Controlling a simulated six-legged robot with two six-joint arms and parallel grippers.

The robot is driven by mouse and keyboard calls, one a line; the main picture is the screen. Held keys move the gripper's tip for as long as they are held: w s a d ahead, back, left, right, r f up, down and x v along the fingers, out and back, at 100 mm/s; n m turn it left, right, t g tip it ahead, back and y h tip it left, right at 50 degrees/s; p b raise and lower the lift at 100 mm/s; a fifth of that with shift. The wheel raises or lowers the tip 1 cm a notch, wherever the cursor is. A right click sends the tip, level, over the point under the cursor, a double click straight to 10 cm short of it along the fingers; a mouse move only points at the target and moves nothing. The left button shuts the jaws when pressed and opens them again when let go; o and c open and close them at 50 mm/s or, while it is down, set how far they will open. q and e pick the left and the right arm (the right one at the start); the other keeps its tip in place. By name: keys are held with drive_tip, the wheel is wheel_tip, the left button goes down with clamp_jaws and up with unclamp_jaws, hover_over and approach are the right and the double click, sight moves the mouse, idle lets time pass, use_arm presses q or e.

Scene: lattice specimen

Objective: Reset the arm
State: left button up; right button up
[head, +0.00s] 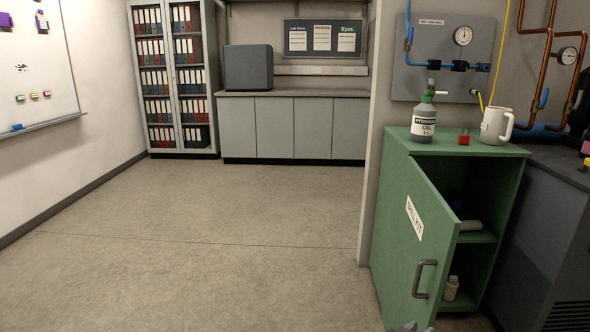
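A small grey tip (410,327) shows at the bottom edge, just below the open door of the green cabinet. It looks like the end of my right gripper, but almost all of it is cut off, so its opening cannot be told. It appears below the door's grey handle (424,279) and apart from it. My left gripper and both arms are out of view. The green cabinet door (412,240), labelled as a spill kit, stands open toward me.
A dark unit (535,230) stands right. The floor (190,240) is clear at left.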

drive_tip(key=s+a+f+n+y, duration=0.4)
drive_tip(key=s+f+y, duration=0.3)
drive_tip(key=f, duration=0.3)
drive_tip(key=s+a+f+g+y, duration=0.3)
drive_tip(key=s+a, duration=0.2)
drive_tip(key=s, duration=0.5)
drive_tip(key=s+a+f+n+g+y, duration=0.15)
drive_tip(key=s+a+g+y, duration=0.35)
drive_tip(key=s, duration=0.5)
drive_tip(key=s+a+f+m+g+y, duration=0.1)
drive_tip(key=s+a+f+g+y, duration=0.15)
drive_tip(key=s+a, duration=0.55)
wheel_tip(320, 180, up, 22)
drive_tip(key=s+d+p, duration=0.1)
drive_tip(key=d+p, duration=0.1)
drive_tip(key=p, duration=2)
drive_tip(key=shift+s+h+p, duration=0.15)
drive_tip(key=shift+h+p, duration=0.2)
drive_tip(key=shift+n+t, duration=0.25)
